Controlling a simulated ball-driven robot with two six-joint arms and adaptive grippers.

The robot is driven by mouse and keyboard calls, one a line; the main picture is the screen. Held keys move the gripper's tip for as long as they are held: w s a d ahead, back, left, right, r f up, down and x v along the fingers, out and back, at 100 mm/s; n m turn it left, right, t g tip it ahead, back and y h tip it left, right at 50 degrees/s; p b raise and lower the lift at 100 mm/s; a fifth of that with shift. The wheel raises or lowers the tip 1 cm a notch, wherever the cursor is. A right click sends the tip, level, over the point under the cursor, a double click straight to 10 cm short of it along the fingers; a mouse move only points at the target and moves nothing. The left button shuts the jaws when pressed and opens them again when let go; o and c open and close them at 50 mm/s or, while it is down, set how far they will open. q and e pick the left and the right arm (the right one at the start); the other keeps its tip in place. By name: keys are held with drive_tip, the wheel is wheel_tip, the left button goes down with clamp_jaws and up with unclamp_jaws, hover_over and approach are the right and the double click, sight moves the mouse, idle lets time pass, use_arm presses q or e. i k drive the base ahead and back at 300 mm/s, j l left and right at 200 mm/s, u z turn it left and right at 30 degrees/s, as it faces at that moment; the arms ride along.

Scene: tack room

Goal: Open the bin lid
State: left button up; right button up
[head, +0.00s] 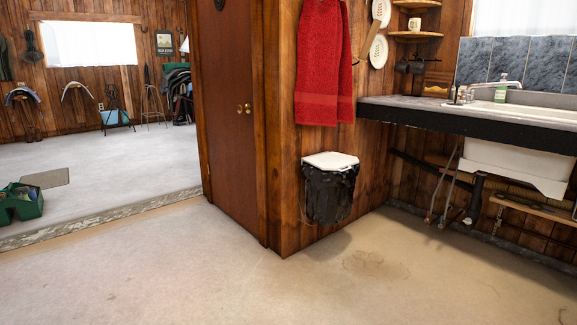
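A wall-mounted bin (329,195) hangs low on the wood-panelled wall, right of the brown door. Its body is wrapped in a black bag. Its white lid (331,161) lies flat on top and looks shut. The bin's inside is hidden. Neither of my grippers shows in the head view.
A red towel (321,65) hangs above the bin. A dark counter (404,113) with a sink juts out to the right, with pipes below. A brown door (233,125) stands left. A green caddy (22,203) sits far left. The floor (270,285) before the bin is clear.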

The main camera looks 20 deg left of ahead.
sight(331, 160)
drive_tip(key=u, duration=0.15)
drive_tip(key=i+j, duration=0.2)
drive_tip(key=i, duration=0.25)
drive_tip(key=i+j, duration=0.15)
drive_tip(key=i, duration=0.25)
drive_tip(key=i+j, duration=0.2)
drive_tip(key=i, duration=0.25)
drive_tip(key=z, duration=0.05)
